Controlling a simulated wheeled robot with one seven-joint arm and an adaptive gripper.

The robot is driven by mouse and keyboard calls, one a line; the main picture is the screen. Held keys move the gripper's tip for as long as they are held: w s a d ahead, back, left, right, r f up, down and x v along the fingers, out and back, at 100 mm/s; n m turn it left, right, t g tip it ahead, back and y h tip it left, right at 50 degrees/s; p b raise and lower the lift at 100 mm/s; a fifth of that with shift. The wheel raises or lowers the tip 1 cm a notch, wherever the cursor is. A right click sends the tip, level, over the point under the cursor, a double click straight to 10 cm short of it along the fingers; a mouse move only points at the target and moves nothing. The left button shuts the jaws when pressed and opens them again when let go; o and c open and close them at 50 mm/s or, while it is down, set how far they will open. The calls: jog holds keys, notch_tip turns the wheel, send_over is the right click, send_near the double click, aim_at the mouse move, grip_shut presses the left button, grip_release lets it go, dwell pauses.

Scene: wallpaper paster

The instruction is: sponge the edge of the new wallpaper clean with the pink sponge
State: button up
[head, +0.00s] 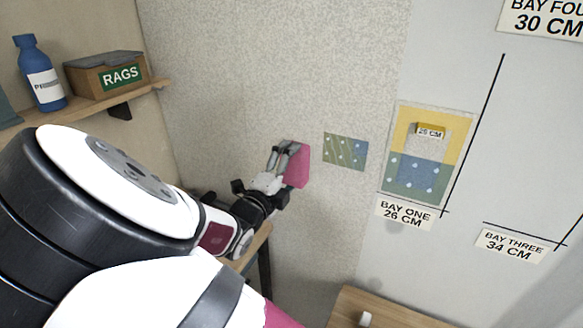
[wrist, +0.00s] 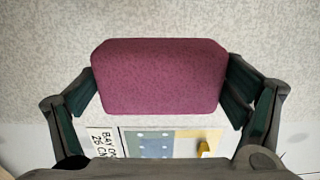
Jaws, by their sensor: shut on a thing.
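My gripper (head: 288,158) is shut on the pink sponge (head: 300,167), left of the wallpaper pieces in the head view. In the wrist view the sponge (wrist: 160,78) sits between the two fingers, its broad face in full view. A wallpaper panel (head: 402,170) hangs above the "BAY ONE 26 CM" label, yellow above, blue and green with pale dots below. It also shows below the sponge in the wrist view (wrist: 152,144), partly hidden. The sponge appears apart from this panel. Whether it touches the wall behind I cannot tell.
A wooden shelf (head: 140,91) at left holds a blue bottle (head: 40,75) and a rags box (head: 105,72). A wooden surface (head: 385,312) lies below.

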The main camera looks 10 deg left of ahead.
jog(key=b+x, duration=0.2)
jog(key=x, duration=0.4)
jog(key=shift+w, duration=0.2)
jog(key=shift+x, duration=1.3)
dwell(2.4)
jog(key=shift+s+f, duration=0.1)
jog(key=shift+s, duration=0.05)
dwell(1.2)
jog(key=shift+s+d, duration=0.25)
jog(key=shift+d, duration=0.45)
jog(key=shift+s+d, duration=0.2)
jog(key=shift+d, duration=0.5)
jog(key=shift+s+d, duration=0.25)
jog(key=shift+d, duration=0.45)
jog(key=shift+d, duration=0.1)
jog(key=shift+s+d, duration=0.25)
jog(key=shift+d, duration=0.35)
jog(key=shift+s+d, duration=0.25)
jog(key=shift+d, duration=0.35)
jog(key=shift+s+d, duration=0.3)
jog(key=shift+d, duration=0.6)
jog(key=shift+s+d, duration=0.3)
jog(key=shift+d, duration=0.6)
